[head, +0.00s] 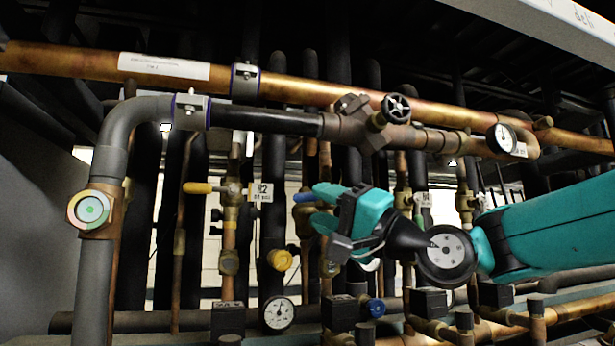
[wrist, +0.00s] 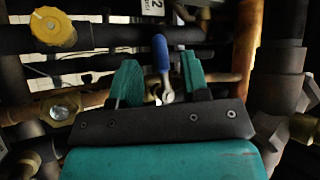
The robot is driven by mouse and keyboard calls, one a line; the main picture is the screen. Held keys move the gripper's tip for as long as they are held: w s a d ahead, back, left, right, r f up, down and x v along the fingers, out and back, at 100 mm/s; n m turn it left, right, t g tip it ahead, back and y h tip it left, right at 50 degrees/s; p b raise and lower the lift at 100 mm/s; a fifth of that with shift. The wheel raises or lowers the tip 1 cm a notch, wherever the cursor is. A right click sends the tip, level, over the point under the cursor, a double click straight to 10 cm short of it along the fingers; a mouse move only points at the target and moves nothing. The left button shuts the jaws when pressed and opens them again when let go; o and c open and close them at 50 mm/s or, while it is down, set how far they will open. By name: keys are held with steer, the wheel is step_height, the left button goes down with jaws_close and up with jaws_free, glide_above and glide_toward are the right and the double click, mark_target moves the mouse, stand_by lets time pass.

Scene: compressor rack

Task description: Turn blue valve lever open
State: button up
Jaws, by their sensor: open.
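The blue valve lever (head: 303,198) shows just left of my gripper's fingertips in the head view, mostly hidden behind them. In the wrist view the blue lever (wrist: 161,52) points up, with its metal neck running down to a bolt. My gripper (head: 318,207) has teal fingers and reaches in from the right. In the wrist view my gripper (wrist: 160,75) is open, and the lever appears between its two fingers with a gap on each side. I see no contact. The depth between the fingertips and the lever is hard to tell, and the valve body is largely hidden.
A yellow lever (head: 198,188) sits left of the blue one. A yellow cap (head: 280,260) and a pressure gauge (head: 278,314) are below. A blue cap (head: 376,307) is lower right. A copper pipe (wrist: 247,45) stands close beside the right finger. Vertical pipes crowd the area.

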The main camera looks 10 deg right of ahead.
mark_target(308, 200)
steer(key=shift+p+x, duration=0.9)
steer(key=shift+x, duration=1.4)
